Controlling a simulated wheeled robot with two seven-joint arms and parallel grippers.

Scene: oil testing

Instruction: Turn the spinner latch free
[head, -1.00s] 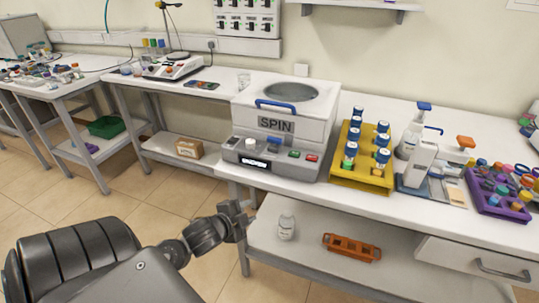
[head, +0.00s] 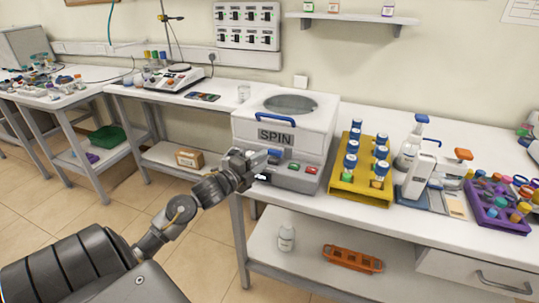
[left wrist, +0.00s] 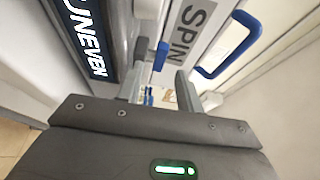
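The spinner (head: 283,150) is a white box on the bench with SPIN on its front and a blue handle (head: 276,118) on its lid. The lid looks closed. A small blue latch (head: 275,153) sits on its front, below the label. My left gripper (head: 262,165) is at the spinner's front and hides much of its panel. In the left wrist view, the fingers (left wrist: 162,80) are apart, with the blue latch (left wrist: 160,55) just beyond and between the tips. I cannot tell whether they touch it. The display (left wrist: 83,35) reads UNEVEN. My right gripper is not in view.
A yellow rack (head: 362,185) of blue-capped tubes stands just right of the spinner. White bottles and a purple rack (head: 495,215) are farther right. A lower shelf (head: 310,262) holds a small bottle and an orange rack. Open floor lies to the left.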

